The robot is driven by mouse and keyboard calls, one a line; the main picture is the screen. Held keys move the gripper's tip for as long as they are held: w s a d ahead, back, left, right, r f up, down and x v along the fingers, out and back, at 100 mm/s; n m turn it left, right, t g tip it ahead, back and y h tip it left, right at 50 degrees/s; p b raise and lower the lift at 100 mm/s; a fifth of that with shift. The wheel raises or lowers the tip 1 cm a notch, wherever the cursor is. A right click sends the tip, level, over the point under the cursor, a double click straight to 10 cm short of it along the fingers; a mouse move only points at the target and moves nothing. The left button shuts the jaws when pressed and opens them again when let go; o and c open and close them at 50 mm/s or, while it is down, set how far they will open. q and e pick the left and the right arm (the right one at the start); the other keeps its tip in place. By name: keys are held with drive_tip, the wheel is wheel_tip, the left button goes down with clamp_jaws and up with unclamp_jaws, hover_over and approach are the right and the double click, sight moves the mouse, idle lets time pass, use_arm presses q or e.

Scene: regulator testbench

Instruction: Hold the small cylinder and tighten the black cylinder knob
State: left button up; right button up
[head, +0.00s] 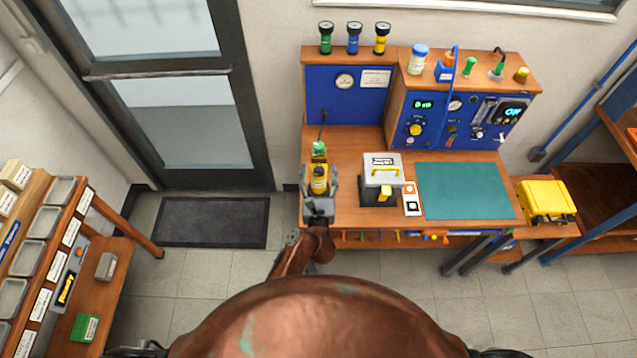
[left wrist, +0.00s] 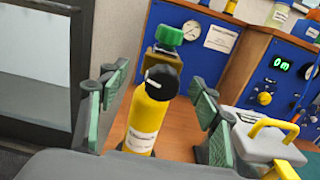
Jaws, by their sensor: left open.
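The small yellow cylinder (head: 319,186) stands upright at the left end of the wooden workbench. In the left wrist view the cylinder (left wrist: 146,120) has a white label and the black cylinder knob (left wrist: 163,82) on top. My left gripper (head: 319,184) is open, with its fingers on either side of the cylinder. In the left wrist view, gaps show between the cylinder and both finger pads of the gripper (left wrist: 158,110). The cylinder's foot is mostly hidden by the gripper. My right gripper is not in view.
A green knob (left wrist: 168,35) on a brass-coloured block stands just behind the cylinder. A grey box with a yellow handle (head: 382,170) stands to the right. A green mat (head: 465,190) lies beyond it. Blue gauge panels (head: 345,95) rise at the back.

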sight(319, 163)
use_arm(q)
drive_tip(key=shift+w, duration=2.75)
clamp_jaws()
